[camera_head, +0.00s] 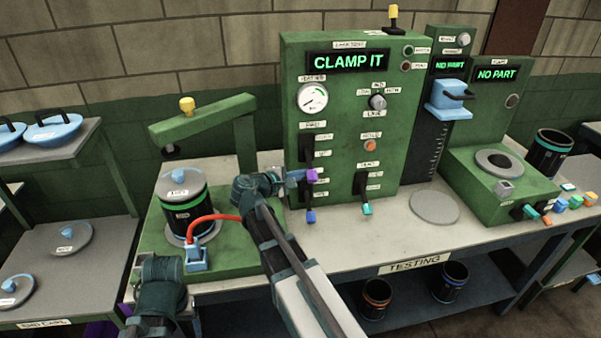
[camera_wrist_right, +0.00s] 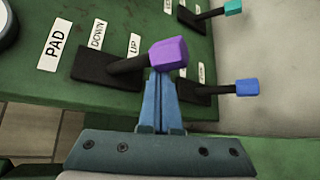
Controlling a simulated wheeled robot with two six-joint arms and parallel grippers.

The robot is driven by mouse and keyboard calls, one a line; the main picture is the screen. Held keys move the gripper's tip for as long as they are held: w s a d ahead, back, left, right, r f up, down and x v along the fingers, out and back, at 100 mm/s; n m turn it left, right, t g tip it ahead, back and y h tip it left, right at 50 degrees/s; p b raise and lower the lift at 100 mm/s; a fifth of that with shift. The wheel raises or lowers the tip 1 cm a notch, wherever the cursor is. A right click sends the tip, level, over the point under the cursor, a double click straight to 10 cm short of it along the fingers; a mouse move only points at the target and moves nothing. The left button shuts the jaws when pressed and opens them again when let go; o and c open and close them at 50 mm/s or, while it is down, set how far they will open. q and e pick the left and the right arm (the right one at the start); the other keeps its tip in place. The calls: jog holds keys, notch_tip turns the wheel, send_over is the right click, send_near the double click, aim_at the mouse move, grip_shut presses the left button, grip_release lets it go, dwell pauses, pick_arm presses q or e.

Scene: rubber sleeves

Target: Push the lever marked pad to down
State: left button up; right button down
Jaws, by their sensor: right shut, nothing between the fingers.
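The pad lever has a purple knob (camera_head: 312,176) on the green panel. In the right wrist view its knob (camera_wrist_right: 168,54) and dark stem stand beside the DOWN and UP labels, with the PAD label (camera_wrist_right: 54,49) at the left. The knob lies on the UP label's side. My right gripper (camera_head: 298,175) is shut and empty, with its blue fingertips (camera_wrist_right: 162,76) right at the knob; whether they touch it I cannot tell.
A blue-tipped lever (camera_head: 310,215) sits just below the purple knob, and a teal-tipped lever (camera_head: 367,209) to its right. A green press frame with a black canister (camera_head: 186,213) and red hose stands left. The grey bench top (camera_head: 400,240) is clear in front of the panel.

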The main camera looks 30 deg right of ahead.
notch_tip(320, 180, up, 6)
jog(key=s+n+g+y+p, duration=0.1)
jog(key=n+g+y+p, duration=0.2)
jog(key=p, duration=0.9)
jog(key=shift+r+n+g+p, duration=0.25)
jog(key=shift+n+g, duration=0.35)
jog(key=shift+g, duration=0.4)
jog(key=shift+a, duration=0.1)
jog(key=shift+r+p, duration=0.75)
jog(key=shift+p, duration=0.15)
